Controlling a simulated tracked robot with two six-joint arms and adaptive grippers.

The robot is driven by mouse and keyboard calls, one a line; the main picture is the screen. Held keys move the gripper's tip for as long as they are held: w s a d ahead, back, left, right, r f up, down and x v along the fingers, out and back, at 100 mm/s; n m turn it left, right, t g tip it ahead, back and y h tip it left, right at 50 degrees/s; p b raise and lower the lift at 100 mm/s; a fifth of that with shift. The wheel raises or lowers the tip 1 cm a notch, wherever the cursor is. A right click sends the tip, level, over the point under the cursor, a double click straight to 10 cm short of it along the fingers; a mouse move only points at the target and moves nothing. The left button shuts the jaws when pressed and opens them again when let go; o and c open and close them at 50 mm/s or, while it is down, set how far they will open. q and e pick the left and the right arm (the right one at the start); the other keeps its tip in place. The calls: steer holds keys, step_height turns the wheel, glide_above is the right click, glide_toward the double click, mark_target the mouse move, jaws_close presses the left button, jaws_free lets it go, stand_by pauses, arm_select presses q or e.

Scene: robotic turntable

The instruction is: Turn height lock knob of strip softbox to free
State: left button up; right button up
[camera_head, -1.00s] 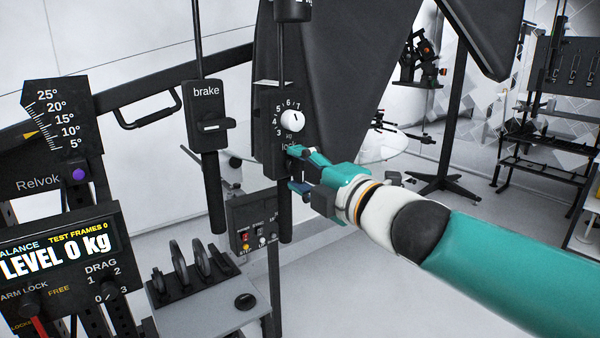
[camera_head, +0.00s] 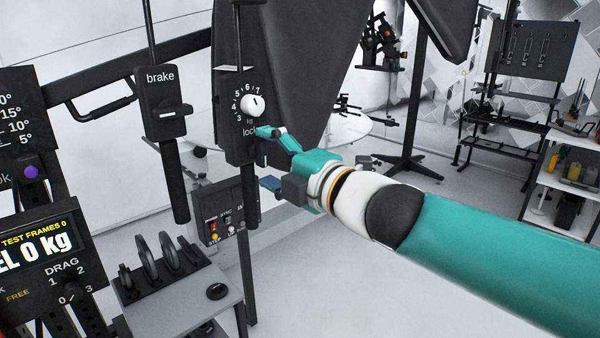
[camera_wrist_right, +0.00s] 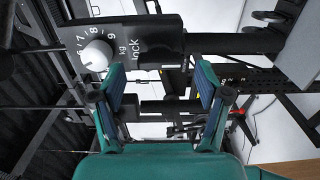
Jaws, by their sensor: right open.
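The softbox post (camera_head: 236,80) is a dark upright housing with a white kg dial (camera_head: 252,105) and the word "lock" below it. The lock knob itself cannot be made out; my right gripper covers the area beside and below the word. My right gripper (camera_head: 268,158) is open, one teal finger at the word "lock" and the other lower down, by the dark post. In the right wrist view, the open fingers (camera_wrist_right: 160,75) face the housing, with the dial (camera_wrist_right: 97,55) and "lock" label at upper left. Nothing is clearly held. My left gripper is out of view.
A brake unit (camera_head: 161,95) hangs left of the post. A small switch box (camera_head: 222,215) and a grey stand with black discs (camera_head: 180,285) are below. A display panel (camera_head: 50,245) is at the left. Open floor lies at lower middle.

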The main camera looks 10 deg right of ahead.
steer(key=v, duration=1)
steer(key=shift+s+f, duration=0.1)
